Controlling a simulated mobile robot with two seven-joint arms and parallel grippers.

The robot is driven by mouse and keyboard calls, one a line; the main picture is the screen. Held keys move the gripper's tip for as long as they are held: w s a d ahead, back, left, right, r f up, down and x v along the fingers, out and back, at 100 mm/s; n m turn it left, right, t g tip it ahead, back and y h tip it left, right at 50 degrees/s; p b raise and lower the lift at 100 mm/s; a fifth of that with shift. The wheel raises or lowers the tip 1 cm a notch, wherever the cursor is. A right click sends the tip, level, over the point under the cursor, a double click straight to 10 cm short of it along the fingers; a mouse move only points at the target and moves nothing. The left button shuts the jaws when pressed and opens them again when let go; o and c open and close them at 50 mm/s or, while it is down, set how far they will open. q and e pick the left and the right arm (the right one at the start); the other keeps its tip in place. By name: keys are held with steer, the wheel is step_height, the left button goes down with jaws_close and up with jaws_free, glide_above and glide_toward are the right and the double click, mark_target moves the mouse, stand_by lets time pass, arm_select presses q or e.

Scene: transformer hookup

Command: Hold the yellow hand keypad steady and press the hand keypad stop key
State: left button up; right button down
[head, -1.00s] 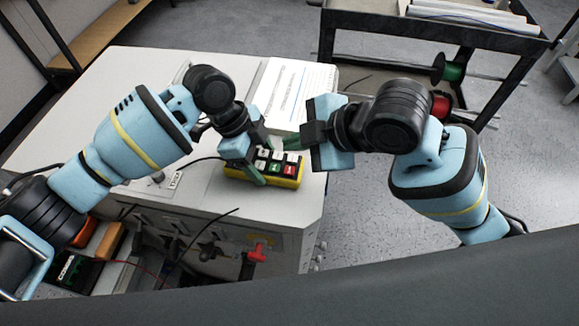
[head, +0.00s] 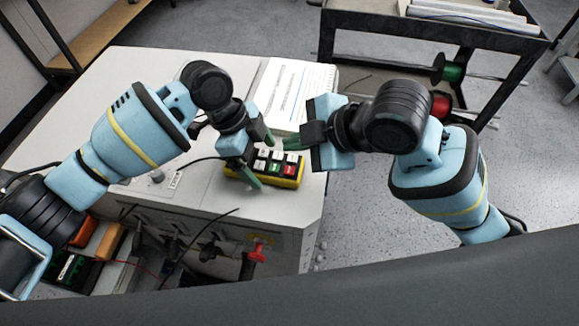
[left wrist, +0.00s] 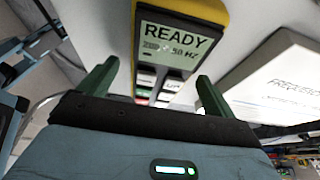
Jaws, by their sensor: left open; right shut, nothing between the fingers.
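The yellow hand keypad (head: 290,183) lies on the light cabinet top near its front right edge.
A white printed sheet or booklet (head: 297,92) lies behind the keypad. A dark cart (head: 400,35) with green (head: 452,73) and red spools stands at the back right. A black cable runs to the keypad from the left. The cabinet's left top is clear.

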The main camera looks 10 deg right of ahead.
arm_select(q)
steer(key=v, duration=1.1)
steer(key=shift+r, duration=0.15)
steer(key=shift+s, duration=0.1)
